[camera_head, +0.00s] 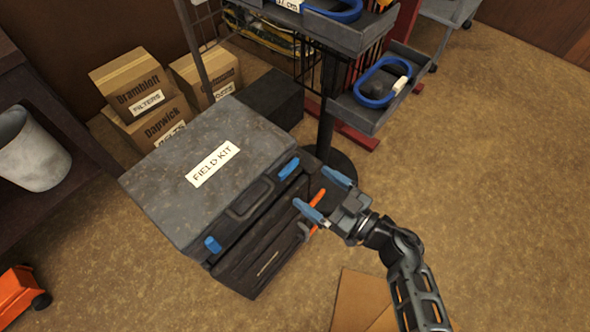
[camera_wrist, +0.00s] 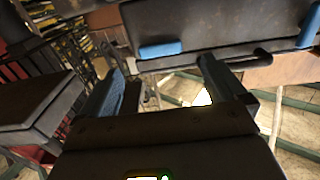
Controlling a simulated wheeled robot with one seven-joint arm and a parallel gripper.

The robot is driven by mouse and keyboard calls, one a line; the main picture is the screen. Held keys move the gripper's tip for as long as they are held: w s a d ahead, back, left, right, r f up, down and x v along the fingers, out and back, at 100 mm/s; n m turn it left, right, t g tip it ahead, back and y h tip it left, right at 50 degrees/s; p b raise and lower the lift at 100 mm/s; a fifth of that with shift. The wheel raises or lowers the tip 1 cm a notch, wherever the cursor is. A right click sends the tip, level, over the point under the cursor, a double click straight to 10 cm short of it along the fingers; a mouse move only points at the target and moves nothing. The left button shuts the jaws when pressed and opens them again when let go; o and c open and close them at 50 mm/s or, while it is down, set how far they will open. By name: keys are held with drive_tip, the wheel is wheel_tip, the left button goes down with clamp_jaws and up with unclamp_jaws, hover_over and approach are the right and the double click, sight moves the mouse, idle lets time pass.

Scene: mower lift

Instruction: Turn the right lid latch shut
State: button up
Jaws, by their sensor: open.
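The grey case labelled FIELD KIT (camera_head: 225,130) has its lid down, with a dark handle at the middle of its front. The right lid latch (camera_head: 289,168) is blue and lies sideways along the lid's front edge. In the wrist view, this latch (camera_wrist: 160,48) appears just beyond the fingertips, between them. The left lid latch (camera_head: 212,244) is also blue and stands across the edge; it shows at the wrist view's right (camera_wrist: 308,35). My gripper (camera_head: 311,187) is open and empty, in front of the case's right end. It looks apart from the latch.
The case rests on a dark chest-like base (camera_head: 262,262). Orange parts (camera_head: 318,197) show beside my fingers. A rack with trays (camera_head: 375,105) stands behind right on a dark post. Cardboard boxes (camera_head: 140,85) stand behind the case. The floor to the right (camera_head: 500,160) is clear.

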sight(291, 171)
drive_tip(key=b+x, duration=0.1)
drive_tip(key=x, duration=0.5)
drive_tip(key=shift+w+a, duration=0.1)
drive_tip(key=shift+a, duration=0.1)
drive_tip(key=shift+c, duration=0.4)
drive_tip(key=c, duration=1)
